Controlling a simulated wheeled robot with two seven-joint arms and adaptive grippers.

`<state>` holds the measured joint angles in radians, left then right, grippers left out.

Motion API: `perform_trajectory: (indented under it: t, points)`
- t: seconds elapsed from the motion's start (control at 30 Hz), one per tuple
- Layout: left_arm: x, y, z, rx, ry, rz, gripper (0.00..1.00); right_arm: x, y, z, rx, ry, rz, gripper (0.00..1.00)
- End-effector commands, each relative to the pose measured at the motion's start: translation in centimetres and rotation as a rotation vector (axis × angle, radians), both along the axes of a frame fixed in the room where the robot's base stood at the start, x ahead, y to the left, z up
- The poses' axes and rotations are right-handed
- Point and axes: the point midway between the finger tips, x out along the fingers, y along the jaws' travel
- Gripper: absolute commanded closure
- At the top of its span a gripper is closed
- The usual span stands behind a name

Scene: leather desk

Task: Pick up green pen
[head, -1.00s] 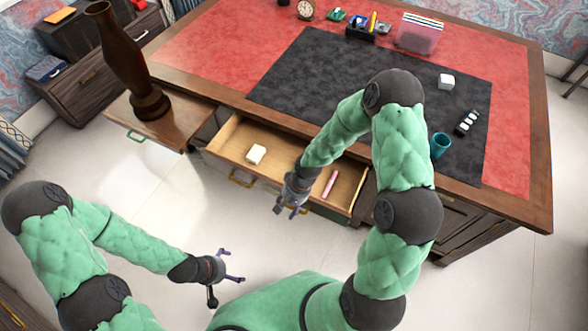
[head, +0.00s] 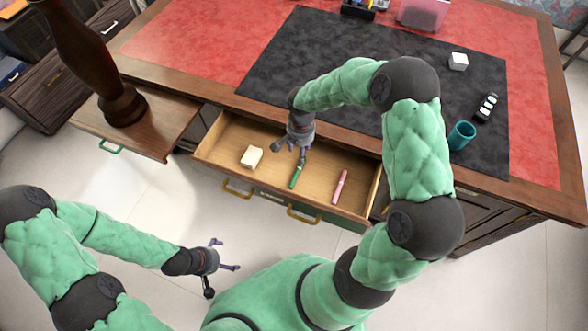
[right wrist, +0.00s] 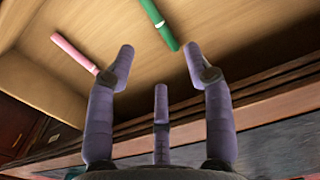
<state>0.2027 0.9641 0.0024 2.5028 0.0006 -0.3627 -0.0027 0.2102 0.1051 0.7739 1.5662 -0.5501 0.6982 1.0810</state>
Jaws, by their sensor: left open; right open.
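The green pen (head: 297,175) lies in the open drawer (head: 225,145), between a white block and a pink pen. It also shows in the right wrist view (right wrist: 158,25), just beyond the fingertips, its far end cut off by the frame's top. My right gripper (head: 302,150) is open over the drawer, close to the pen's far end in the head view. In the right wrist view its fingers (right wrist: 158,65) are spread and empty, with the pen apart from them. My left gripper (head: 230,255) is open and empty over the floor, in front of the desk.
The pink pen (head: 340,187) and the white block (head: 251,157) lie in the same drawer. The desk edge (head: 350,142) is behind the drawer. A brown vase (head: 122,105) stands on the pull-out board at left. A teal cup (head: 461,136) stands on the dark mat.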

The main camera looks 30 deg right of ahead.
Motion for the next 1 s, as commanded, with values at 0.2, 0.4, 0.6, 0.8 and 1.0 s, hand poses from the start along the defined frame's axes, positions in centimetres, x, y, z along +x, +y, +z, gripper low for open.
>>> perform_trajectory:
  t: [0.2, 0.4, 0.6, 0.8, 1.0]
  points:
    - [0.0, 0.0, -0.8, 0.000, 0.001, 0.000, 0.00, -0.1, 0.0, -2.4, 0.000, 0.003, 0.001, 0.48]
    - [0.0, 0.0, -1.8, 0.000, 0.000, 0.000, 0.00, 0.0, 0.0, -5.2, 0.000, 0.001, 0.001, 0.48]
    - [0.0, 0.0, -2.3, 0.000, 0.000, 0.000, 0.00, 0.0, -0.1, -6.2, 0.001, -0.001, 0.001, 0.48]
    - [0.0, 0.0, -3.9, 0.000, 0.000, 0.000, 0.00, -0.2, -0.3, -9.0, 0.001, 0.002, 0.000, 0.48]
    - [0.0, 0.0, -4.5, 0.000, 0.000, 0.000, 0.00, 0.0, -0.3, -10.7, 0.001, -0.002, 0.000, 0.48]
